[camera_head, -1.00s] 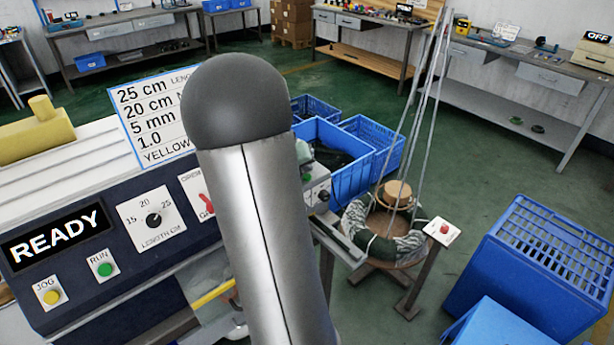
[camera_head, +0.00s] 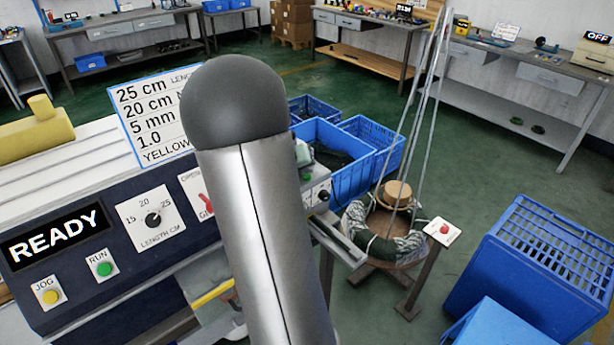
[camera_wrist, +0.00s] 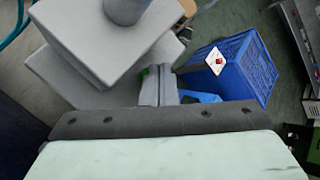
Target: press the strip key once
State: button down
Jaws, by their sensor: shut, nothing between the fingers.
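The machine's dark front panel (camera_head: 80,277) shows a READY display (camera_head: 52,238), a yellow JOG key (camera_head: 51,297), a green RUN key (camera_head: 104,269) and a length dial (camera_head: 153,219). A red switch (camera_head: 209,204) is partly covered by my arm. I cannot make out a key labelled strip; part of the panel is hidden behind my arm. A red button on a white plate (camera_head: 443,230) tops a post at the right, and also shows in the wrist view (camera_wrist: 216,61). My gripper (camera_wrist: 158,86) is shut and empty, seen in the wrist view; my arm hides it in the head view.
A settings card (camera_head: 150,125) stands on the machine. Blue crates (camera_head: 345,185) and a wire reel (camera_head: 388,240) stand beyond my arm. A large blue crate (camera_head: 535,265) is at the right. Workbenches line the back; green floor between is open.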

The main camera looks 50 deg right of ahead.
aim_at(305, 179)
jog(key=shift+f, duration=0.45)
dwell(0.6)
jog(key=shift+r, duration=0.15)
jog(key=shift+r+p, duration=0.7)
jog(key=shift+p, duration=0.05)
notch_tip(305, 179, up, 5)
jog(key=p, duration=0.5)
dwell(0.7)
